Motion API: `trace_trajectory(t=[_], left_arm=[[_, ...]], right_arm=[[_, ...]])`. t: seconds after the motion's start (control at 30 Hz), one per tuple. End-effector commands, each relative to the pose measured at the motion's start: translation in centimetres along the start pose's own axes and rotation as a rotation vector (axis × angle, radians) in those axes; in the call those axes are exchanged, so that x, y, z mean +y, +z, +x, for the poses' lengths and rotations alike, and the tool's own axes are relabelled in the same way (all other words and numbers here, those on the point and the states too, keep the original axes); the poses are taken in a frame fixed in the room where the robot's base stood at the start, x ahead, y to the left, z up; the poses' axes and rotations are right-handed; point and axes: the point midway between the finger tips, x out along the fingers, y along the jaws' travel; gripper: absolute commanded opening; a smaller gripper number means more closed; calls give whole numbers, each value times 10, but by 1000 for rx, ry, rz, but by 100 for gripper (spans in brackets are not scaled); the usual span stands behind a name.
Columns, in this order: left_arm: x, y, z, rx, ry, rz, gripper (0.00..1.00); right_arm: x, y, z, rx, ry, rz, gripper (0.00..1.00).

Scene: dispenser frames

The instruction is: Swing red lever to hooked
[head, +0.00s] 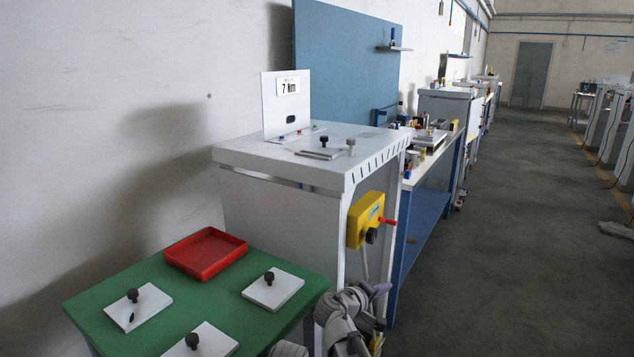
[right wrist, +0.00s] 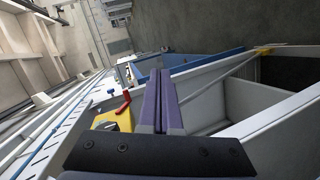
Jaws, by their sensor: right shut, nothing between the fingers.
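The red lever (head: 388,221) sticks out to the right from a yellow box (head: 364,216) on the end of the white cabinet. A dark round knob (head: 371,236) is on the box below the lever. In the right wrist view the red lever (right wrist: 124,103) stands out from the yellow box (right wrist: 124,120), left of the fingers. My right gripper (head: 381,288), with purple fingers, is low in front of the cabinet, below the box and apart from the lever. Its fingers (right wrist: 160,74) are closed together and empty. I cannot make out a hook. My left gripper is not visible.
A green table (head: 120,283) in front holds a red tray (head: 205,271) and knobbed white plates.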

Motion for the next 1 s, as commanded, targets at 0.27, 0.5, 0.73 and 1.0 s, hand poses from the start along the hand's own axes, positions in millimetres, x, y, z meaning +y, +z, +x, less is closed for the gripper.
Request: trace_trajectory(t=[0.27, 0.5, 0.73, 1.0], left_arm=[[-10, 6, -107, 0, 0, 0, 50], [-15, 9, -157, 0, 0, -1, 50], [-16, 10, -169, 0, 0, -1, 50], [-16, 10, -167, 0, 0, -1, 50]], right_arm=[[-20, 73, -125, -282, -546, 111, 0], [-35, 108, -235, -436, -937, 90, 0], [-39, 118, -277, -482, -1085, 66, 0], [-41, 118, -278, -484, -1092, 65, 0]])
